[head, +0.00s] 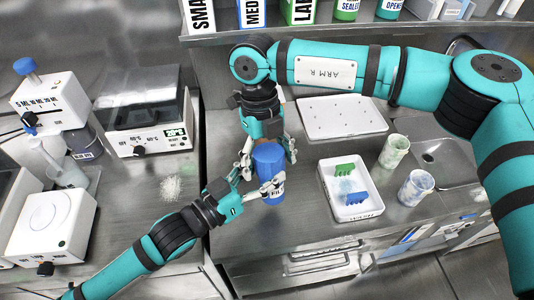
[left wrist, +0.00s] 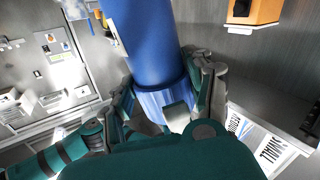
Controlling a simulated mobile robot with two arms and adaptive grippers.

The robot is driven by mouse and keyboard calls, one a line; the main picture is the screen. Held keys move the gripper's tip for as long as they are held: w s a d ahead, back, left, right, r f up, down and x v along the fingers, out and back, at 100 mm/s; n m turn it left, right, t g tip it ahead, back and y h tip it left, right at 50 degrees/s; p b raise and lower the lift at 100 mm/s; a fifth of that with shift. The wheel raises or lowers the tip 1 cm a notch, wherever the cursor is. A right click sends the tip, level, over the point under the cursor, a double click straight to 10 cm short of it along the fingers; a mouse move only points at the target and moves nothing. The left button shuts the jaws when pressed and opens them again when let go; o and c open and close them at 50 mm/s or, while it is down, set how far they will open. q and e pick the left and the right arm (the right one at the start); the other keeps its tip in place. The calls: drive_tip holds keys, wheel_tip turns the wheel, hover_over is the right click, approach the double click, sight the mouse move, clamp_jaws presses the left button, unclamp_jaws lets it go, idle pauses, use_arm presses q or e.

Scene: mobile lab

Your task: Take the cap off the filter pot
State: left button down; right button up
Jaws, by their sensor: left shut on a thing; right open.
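The filter pot (head: 271,193) is a blue cylinder standing upright at the middle of the bench, with a white label low on its side. Its blue cap (head: 269,154) is on top. My left gripper (head: 264,190) reaches in from the lower left and is shut on the pot's body. In the left wrist view the blue cylinder (left wrist: 150,40) fills the space between the fingers. My right gripper (head: 268,150) comes down from behind, open, with one finger on each side of the cap. Whether those fingers touch the cap cannot be told.
To the right are a white tray (head: 349,213) with green and blue pieces, two cups (head: 394,151) (head: 415,187) and a sink (head: 450,165). A flat white perforated tray (head: 342,132) lies behind. A shelf (head: 350,30) runs behind.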

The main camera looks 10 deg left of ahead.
drive_tip(key=shift+c, duration=0.2)
drive_tip(key=shift+s+a, duration=0.1)
drive_tip(key=c, duration=1.1)
drive_tip(key=n, duration=0.4)
drive_tip(key=shift+s+a, duration=0.1)
drive_tip(key=shift+s, duration=0.05)
drive_tip(key=shift+c, duration=0.3)
drive_tip(key=o, duration=1.3)
drive_tip(key=shift+d+r, duration=0.1)
drive_tip(key=shift+d, duration=0.1)
